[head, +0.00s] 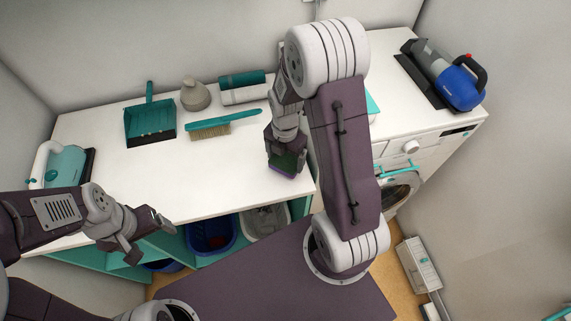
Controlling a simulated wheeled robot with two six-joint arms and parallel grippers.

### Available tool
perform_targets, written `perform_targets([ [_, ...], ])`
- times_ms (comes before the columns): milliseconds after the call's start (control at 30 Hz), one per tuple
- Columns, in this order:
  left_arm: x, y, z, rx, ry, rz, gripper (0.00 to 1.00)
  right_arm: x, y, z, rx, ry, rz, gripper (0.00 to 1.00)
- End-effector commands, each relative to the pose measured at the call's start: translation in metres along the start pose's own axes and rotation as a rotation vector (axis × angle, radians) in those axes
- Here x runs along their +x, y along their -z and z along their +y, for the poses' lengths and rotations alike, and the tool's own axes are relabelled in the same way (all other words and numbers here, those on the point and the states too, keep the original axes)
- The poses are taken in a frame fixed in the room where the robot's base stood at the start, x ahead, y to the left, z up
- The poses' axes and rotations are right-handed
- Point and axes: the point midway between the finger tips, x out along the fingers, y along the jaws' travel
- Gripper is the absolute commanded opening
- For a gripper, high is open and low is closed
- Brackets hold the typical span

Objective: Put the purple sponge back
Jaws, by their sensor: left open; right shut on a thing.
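The purple sponge (284,171), with a dark green face and a purple edge, is held in my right gripper (286,153). The gripper is shut on it over the front right part of the white counter (210,180). I cannot tell whether the sponge touches the counter. My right arm hides the counter behind and to the right of it. My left gripper (150,238) is open and empty at the counter's front edge, on the left.
A teal dustpan (150,120), a brush (222,122), a grey-beige rounded item (195,95) and rolls (242,87) stand along the back. A blue handheld vacuum (459,87) is at right. Blue (211,236) and white (265,221) baskets sit below. The counter's middle is clear.

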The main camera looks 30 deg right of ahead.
Motion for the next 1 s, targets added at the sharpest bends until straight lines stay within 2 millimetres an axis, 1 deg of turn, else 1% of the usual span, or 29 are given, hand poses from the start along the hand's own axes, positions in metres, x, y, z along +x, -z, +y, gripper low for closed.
perform_targets([
  [133,-0.003,0.0,0.0,0.0,0.0,0.0,0.79,0.025,0.001,-0.002,0.0,0.005,0.004,0.47],
  [233,-0.004,0.0,0.0,0.0,0.0,0.0,0.79,0.037,0.001,-0.001,0.0,0.004,0.003,0.47],
  [467,-0.003,0.0,0.0,0.0,0.0,0.0,0.79,0.039,0.0,-0.001,0.0,0.0,0.0,0.47],
  [633,0.001,0.0,0.0,0.0,0.0,0.0,0.79,0.044,0.0,-0.001,0.0,0.0,0.0,0.47],
  [667,-0.001,0.0,0.0,0.0,0.0,0.0,0.79,0.043,0.0,-0.001,0.0,0.0,0.0,0.93],
  [700,-0.001,0.0,0.0,0.0,0.0,0.0,0.79,0.042,0.0,-0.001,0.0,0.0,0.0,1.0],
  [900,-0.001,0.0,0.0,0.0,0.0,0.0,0.79,0.042,0.0,-0.001,0.0,0.0,0.0,1.0],
  [1000,-0.006,0.001,0.0,0.0,0.0,0.0,0.79,0.035,0.0,-0.001,0.0,0.0,0.0,1.0],
])
